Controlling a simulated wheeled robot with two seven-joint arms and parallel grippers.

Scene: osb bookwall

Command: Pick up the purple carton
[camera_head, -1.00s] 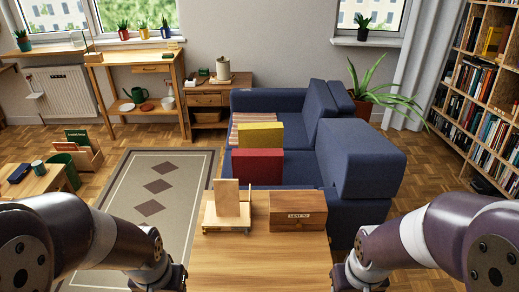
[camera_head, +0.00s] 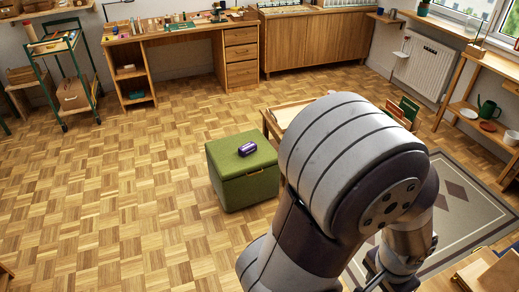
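A small purple object (camera_head: 247,149) lies on its side on top of the green ottoman (camera_head: 245,190), left of centre in the head view. It looks rounded, more like a can than a box, and I see no other purple item that could be a carton. My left arm fills the middle and lower right of the view, right of the ottoman. My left gripper (camera_head: 385,272) is at the lower right, well apart from the purple object; its fingers are partly cut off and too unclear to judge. My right gripper is out of view.
Open parquet floor lies left of and in front of the ottoman. A low wooden table (camera_head: 277,122) stands behind my arm. A desk (camera_head: 185,40), a green trolley (camera_head: 70,70) and a sideboard (camera_head: 320,42) line the back. A rug (camera_head: 470,210) lies at the right.

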